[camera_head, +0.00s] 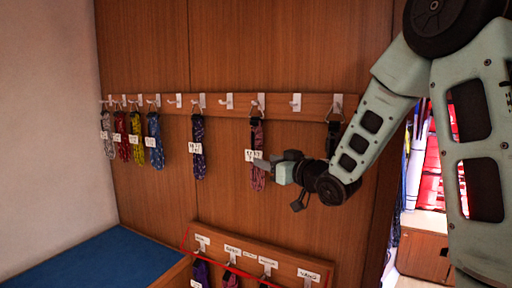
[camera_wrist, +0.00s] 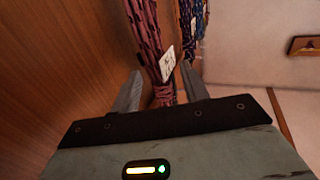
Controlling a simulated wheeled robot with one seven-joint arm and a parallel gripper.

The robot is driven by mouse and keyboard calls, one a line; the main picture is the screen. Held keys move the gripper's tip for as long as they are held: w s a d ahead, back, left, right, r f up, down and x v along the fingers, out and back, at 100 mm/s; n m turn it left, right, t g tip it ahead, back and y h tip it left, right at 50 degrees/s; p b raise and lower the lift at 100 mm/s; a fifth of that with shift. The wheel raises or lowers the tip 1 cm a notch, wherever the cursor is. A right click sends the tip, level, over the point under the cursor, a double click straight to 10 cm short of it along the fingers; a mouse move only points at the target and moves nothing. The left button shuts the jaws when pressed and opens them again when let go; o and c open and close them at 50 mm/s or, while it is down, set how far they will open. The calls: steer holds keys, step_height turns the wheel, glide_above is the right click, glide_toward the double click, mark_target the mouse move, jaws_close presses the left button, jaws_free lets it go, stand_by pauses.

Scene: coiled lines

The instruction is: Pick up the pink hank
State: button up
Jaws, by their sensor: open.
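The pink hank (camera_head: 258,178) hangs from a hook on the upper wooden rail, with a white label (camera_head: 253,155) on its front. It also shows in the wrist view (camera_wrist: 148,40), with its lower end between the two fingers. My gripper (camera_head: 266,166) is at the hank's lower half in the head view. In the wrist view my gripper (camera_wrist: 165,90) is open, one finger on each side of the hank. I cannot tell whether either finger touches it.
A dark blue hank (camera_head: 198,150) hangs to the left, and several more hanks hang farther left. Some hooks are empty. A dark hank (camera_head: 333,138) hangs to the right, behind my arm. A blue-topped bench (camera_head: 90,262) stands lower left.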

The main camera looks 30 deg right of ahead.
mark_target(252, 156)
steer(key=w+p, duration=0.2)
steer(key=w, duration=0.1)
steer(key=w+a+p, duration=0.1)
steer(key=w+p, duration=0.1)
steer(key=w, duration=0.1)
steer(key=shift+w+a+f, duration=0.1)
steer(key=shift+w+a, duration=0.05)
steer(key=shift+w, duration=0.1)
steer(key=shift+w+f, duration=0.15)
steer(key=shift+w, duration=0.4)
steer(key=c, duration=0.7)
steer(key=shift+c, duration=0.5)
